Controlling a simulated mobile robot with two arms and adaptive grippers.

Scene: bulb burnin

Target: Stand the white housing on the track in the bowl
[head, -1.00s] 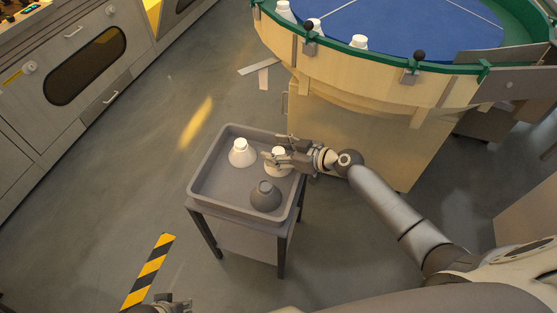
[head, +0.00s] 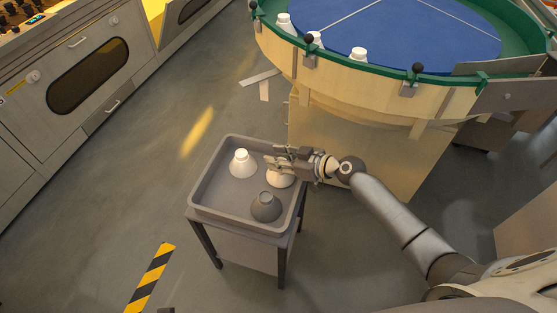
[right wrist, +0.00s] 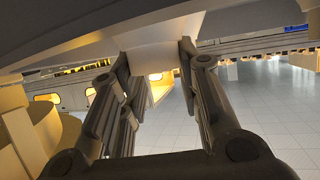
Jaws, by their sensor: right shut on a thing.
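My right gripper (head: 279,161) is over the right part of the grey tray, shut on a white housing (head: 281,180). The gripper hides that housing's neck; I cannot tell whether its base touches the tray floor. In the right wrist view the fingers (right wrist: 157,66) are on either side of the pale housing (right wrist: 153,57). A second white housing (head: 241,164) stands upright in the tray to the left. The bowl (head: 385,85), with a blue disc (head: 400,30) and green rim, stands at the upper right. Several white housings (head: 359,54) are on its near-side track. My left gripper is out of view.
The grey tray (head: 207,204) is on a small dark table. A dark grey housing (head: 265,207) stands in it, near the gripper. Black-knobbed clamps (head: 414,78) line the bowl's rim. Grey machine cabinets (head: 70,90) stand at left. The floor between is open, with a striped strip (head: 152,277).

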